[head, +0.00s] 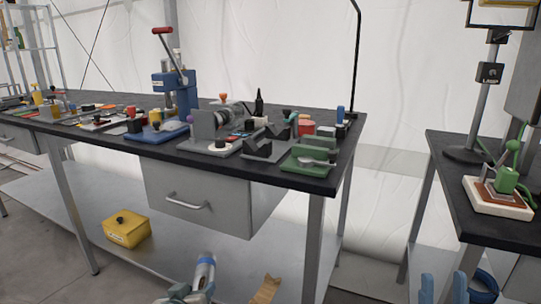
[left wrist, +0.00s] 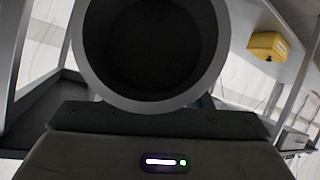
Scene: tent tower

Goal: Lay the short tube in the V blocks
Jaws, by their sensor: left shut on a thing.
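My left gripper (left wrist: 160,120) is shut on the short tube (left wrist: 90,70). In the left wrist view the tube is large, grey and seen end-on, with its round opening dark inside. In the head view a silvery cylindrical part with a blue band (head: 205,268) shows low in front of the bench; I cannot tell whether it is the tube or my arm. The V blocks (head: 258,149) are dark grey notched blocks near the bench's front edge, right of the middle. Their notches look empty.
A green tray (head: 303,160) stands right of the V blocks, and a blue press (head: 172,90) stands to their left. The bench's drawer (head: 200,205) hangs below. A yellow box (head: 125,228) sits on the lower shelf. A second table (head: 450,180) stands at right.

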